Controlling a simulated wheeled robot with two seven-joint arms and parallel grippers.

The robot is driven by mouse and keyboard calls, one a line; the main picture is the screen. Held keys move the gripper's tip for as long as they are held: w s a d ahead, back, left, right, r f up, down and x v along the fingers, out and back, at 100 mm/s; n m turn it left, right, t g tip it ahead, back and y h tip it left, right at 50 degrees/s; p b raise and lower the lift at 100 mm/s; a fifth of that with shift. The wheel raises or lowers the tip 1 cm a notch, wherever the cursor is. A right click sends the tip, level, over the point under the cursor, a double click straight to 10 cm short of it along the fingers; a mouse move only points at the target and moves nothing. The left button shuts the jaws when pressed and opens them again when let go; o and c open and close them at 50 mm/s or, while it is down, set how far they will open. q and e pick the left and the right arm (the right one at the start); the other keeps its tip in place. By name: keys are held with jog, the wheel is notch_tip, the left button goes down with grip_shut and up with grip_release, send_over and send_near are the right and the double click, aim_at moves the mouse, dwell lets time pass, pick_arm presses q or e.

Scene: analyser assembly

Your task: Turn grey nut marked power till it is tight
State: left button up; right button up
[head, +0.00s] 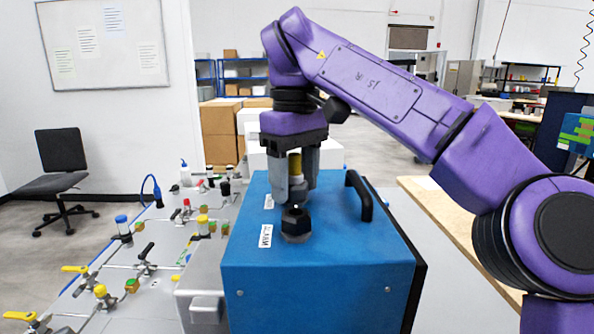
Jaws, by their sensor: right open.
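A blue box (320,275) stands in the middle, with a black handle (359,195) on its top. My right gripper (297,186) points down over the far part of the box top. Its two grey fingers are open on either side of a yellow upright piece (295,164). A grey ring-like nut (283,190) shows low at the fingertips, partly hidden by them; I cannot tell whether they touch it. A darker nut (295,224) sits nearer on the box, beside a white label (265,236) that seems to read ALARM. A farther label (268,202) is too small to read. My left gripper is out of view.
A grey bench with valves, pipes and yellow handles (75,269) lies left of the box. A wooden tabletop (455,225) is on the right, under my right arm. Cardboard boxes (219,119) and a black chair (60,165) stand farther back.

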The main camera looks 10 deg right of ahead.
jog(key=n, duration=0.3)
jog(key=shift+r+p, duration=0.25)
jog(key=shift+p, duration=0.1)
jog(key=n+p, duration=0.2)
jog(key=n, duration=0.4)
jog(key=shift+d+r, duration=0.1)
jog(key=n+p, duration=0.1)
jog(key=n, duration=0.2)
jog(key=shift+s+f+n, duration=0.1)
jog(key=shift+f+n, duration=0.2)
jog(key=c, duration=1)
jog(key=shift+f+b, duration=0.2)
jog(key=shift+b, duration=0.35)
jog(key=m+b, duration=0.2)
jog(key=m, duration=0.2)
jog(key=shift+f+m+b, duration=0.15)
jog(key=shift+m+b, duration=0.25)
jog(key=m+b, duration=0.2)
jog(key=m, duration=0.3)
jog(key=shift+m, duration=0.3)
jog(key=m+b, duration=0.1)
jog(key=m, duration=0.1)
jog(key=shift+m, duration=0.3)
jog(key=shift+r+m, duration=0.25)
jog(key=shift+m, duration=0.85)
jog(key=m, duration=0.4)
jog(key=shift+m, duration=0.3)
jog(key=o, duration=1)
jog(key=shift+r, duration=0.1)
